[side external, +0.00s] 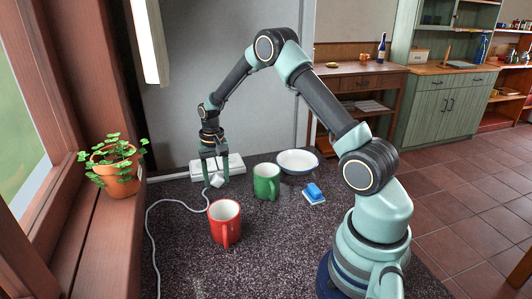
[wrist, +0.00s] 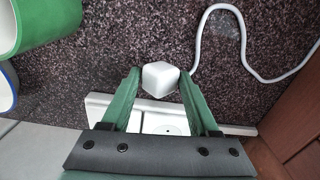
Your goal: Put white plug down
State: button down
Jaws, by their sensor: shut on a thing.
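The white plug (side external: 217,180) is a small white block between the fingertips of my gripper (side external: 215,175), in front of a white power strip (side external: 236,162). In the wrist view the plug (wrist: 160,80) sits between the two green fingers of my gripper (wrist: 161,76), which are shut on it. My gripper points down. The power strip (wrist: 100,106) shows beneath the fingers in the wrist view, with part of a socket visible. I cannot tell whether the plug touches the dark speckled counter (side external: 180,255).
A white cord (side external: 148,225) curves across the counter at left. A red mug (side external: 224,222), a green mug (side external: 266,182), a white bowl (side external: 298,162) and a blue sponge on a dish (side external: 314,193) stand to the right. A potted plant (side external: 117,175) is at left.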

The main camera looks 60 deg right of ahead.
aim_at(216, 174)
jog(key=shift+f, duration=0.3)
jog(key=shift+f, duration=0.3)
jog(key=shift+c, duration=0.6)
grip_release()
jog(key=s+a+r+n+t, duration=0.1)
jog(key=a+r, duration=0.1)
jog(key=r, duration=0.8)
jog(key=s+a+r+n, duration=0.1)
jog(key=s+a+r, duration=0.1)
jog(key=r, duration=0.8)
jog(key=s+a+r+n+t, duration=0.4)
jog(key=s+a+n, duration=0.2)
jog(key=s+a, duration=0.5)
jog(key=shift+s+t, duration=0.3)
jog(key=shift+s, duration=1.5)
